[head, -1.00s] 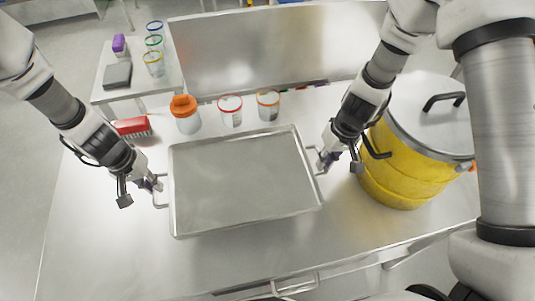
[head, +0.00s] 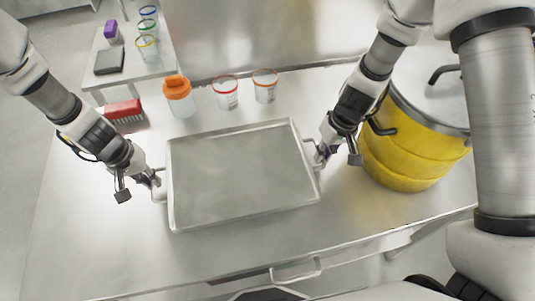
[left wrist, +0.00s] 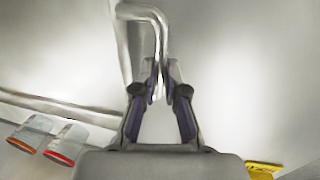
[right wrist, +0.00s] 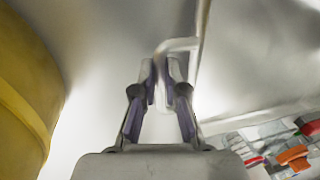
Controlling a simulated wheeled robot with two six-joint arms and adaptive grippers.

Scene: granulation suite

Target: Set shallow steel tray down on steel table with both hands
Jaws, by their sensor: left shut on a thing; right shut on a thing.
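The shallow steel tray (head: 245,178) is level between my two grippers, over the steel table (head: 110,240). I cannot tell whether its underside touches the table. My left gripper (head: 156,182) is shut on the tray's left handle, and its fingers close on the bent bar in the left wrist view (left wrist: 158,85). My right gripper (head: 320,155) is shut on the tray's right handle, which also shows between the fingers in the right wrist view (right wrist: 166,80).
A yellow drum (head: 405,150) with a steel lid stands right of my right gripper. Behind the tray are an orange-capped bottle (head: 178,96), two red-rimmed cups (head: 225,93) (head: 265,87) and a red brush (head: 124,114). The front of the table is bare.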

